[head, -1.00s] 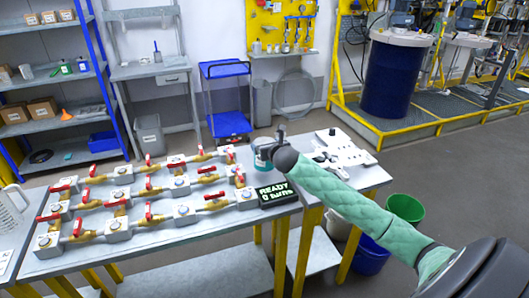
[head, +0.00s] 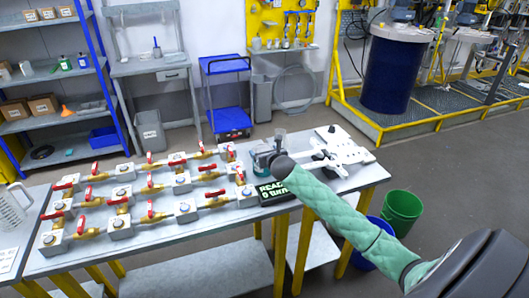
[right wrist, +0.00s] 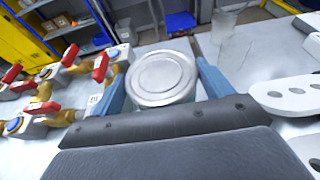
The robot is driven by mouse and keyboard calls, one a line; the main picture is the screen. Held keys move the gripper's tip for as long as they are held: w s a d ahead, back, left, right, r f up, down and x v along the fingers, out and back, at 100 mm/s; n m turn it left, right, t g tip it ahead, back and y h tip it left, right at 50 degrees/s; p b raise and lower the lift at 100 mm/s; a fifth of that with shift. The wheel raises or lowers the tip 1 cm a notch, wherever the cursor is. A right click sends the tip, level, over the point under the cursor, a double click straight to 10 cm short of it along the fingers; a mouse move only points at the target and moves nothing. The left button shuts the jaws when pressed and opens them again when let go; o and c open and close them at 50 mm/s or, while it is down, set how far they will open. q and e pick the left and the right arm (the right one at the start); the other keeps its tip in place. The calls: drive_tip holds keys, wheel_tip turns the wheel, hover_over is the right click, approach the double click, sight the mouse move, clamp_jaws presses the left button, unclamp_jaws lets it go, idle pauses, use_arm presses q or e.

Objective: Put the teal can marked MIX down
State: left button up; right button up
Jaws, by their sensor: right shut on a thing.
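The teal can (head: 261,157) is at my right gripper (head: 268,158) over the right part of the valve bench in the head view, mostly covered by the gripper. In the right wrist view its round silver lid (right wrist: 161,78) sits between the two blue fingers of my right gripper (right wrist: 155,66), which is shut on it. The can looks about upright. The MIX marking is not readable. I cannot tell whether its base touches the bench top. My left gripper is not in view.
Brass pipes with red-handled valves (head: 150,185) fill the bench to the left. A READY display (head: 272,191) is just in front of the can. A clear beaker (right wrist: 235,48) stands close to the right. White plates with holes (head: 340,152) lie farther right. A green bucket (head: 402,210) is on the floor.

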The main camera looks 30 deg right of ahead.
drive_tip(key=o, duration=1.4)
drive_tip(key=shift+f, duration=0.1)
drive_tip(key=shift+o, duration=1.2)
